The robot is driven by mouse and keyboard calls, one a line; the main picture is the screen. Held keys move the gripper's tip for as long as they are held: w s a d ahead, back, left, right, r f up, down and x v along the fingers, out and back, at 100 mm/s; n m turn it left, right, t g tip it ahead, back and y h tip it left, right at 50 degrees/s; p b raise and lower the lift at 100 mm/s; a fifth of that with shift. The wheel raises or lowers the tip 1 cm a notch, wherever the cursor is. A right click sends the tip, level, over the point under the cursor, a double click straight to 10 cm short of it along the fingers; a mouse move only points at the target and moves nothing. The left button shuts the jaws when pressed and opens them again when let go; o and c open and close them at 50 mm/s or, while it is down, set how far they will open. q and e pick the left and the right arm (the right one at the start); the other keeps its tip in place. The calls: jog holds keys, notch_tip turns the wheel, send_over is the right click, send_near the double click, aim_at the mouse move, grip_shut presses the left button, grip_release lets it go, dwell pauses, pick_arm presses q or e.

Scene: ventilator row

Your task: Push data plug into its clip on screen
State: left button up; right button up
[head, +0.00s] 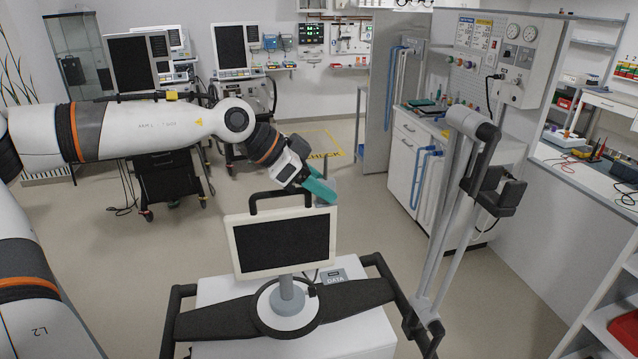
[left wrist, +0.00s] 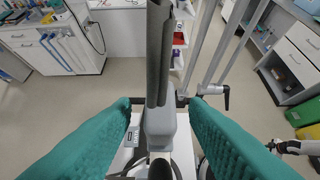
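The screen (head: 283,246) is a dark panel in a pale frame with a black handle on top, standing on a round grey base on the cart. My left gripper (head: 322,189) is above the screen's upper right corner. A short dark cable (head: 316,277) hangs below the screen's lower right, near a plate marked DATA (head: 335,279).
The white cart (head: 350,335) has black side rails (head: 385,272). A grey jointed support arm (head: 455,215) rises at its right. Ventilators (head: 140,65) stand at the back left. Open floor lies between the cart and the cabinets (head: 410,165).

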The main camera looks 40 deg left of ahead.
pick_arm(q)
jog(key=b+v, duration=0.3)
jog(key=v, duration=0.7)
jog(key=shift+s+a+r+b, duration=0.1)
jog(key=shift+a+b, duration=0.1)
jog(key=shift+b, duration=0.1)
jog(key=shift+v, duration=0.85)
jog(key=shift+d, duration=0.15)
